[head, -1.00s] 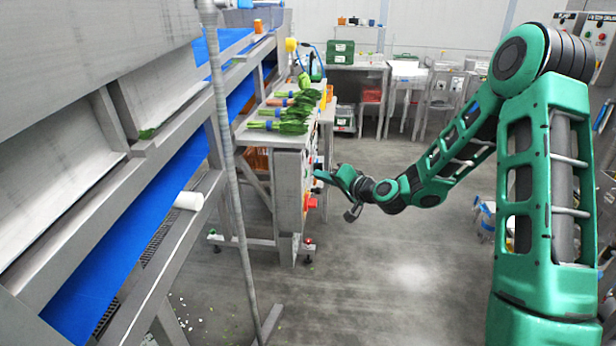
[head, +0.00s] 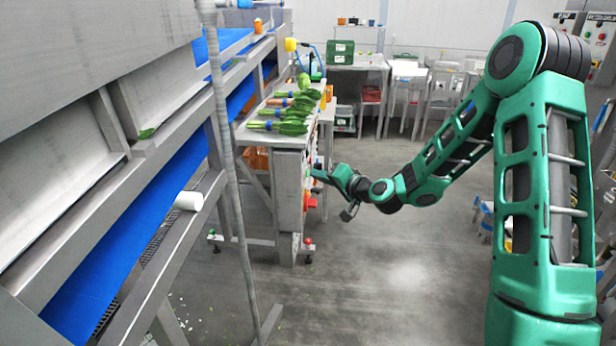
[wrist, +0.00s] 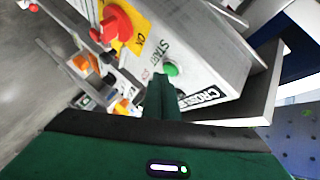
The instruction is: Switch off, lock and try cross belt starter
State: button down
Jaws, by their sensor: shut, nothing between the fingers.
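The cross belt starter is a grey box (wrist: 205,60) with a partly hidden CROSS label (wrist: 200,97), on the side of the bench in the head view (head: 291,185). Its green button (wrist: 170,69) sits beside the START lettering. A red rotary switch (wrist: 117,24) stands on a yellow plate (wrist: 134,38); its exact setting is hard to read. My gripper (wrist: 162,82) is shut and empty, its fingertips right at the green button; I cannot tell whether they touch. In the head view my gripper (head: 316,174) reaches the box face from the right. I cannot make out a padlock.
Bunched greens (head: 283,127) lie on the bench top (head: 256,136) above the box. A blue conveyor belt (head: 110,275) runs along the left, with a thin grey post (head: 232,190) before it. The grey floor (head: 400,280) below my arm is clear.

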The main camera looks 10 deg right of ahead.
jog(key=shift+w+a, duration=0.15)
jog(key=shift+a, duration=0.3)
dwell(1.0)
jog(key=shift+s+d, duration=0.3)
jog(key=shift+d, duration=0.55)
jog(key=shift+s+d, duration=0.25)
jog(key=shift+d, duration=0.55)
jog(key=shift+s+d, duration=0.25)
jog(key=shift+d, duration=0.55)
jog(key=shift+s+d, duration=0.25)
jog(key=shift+d, duration=0.55)
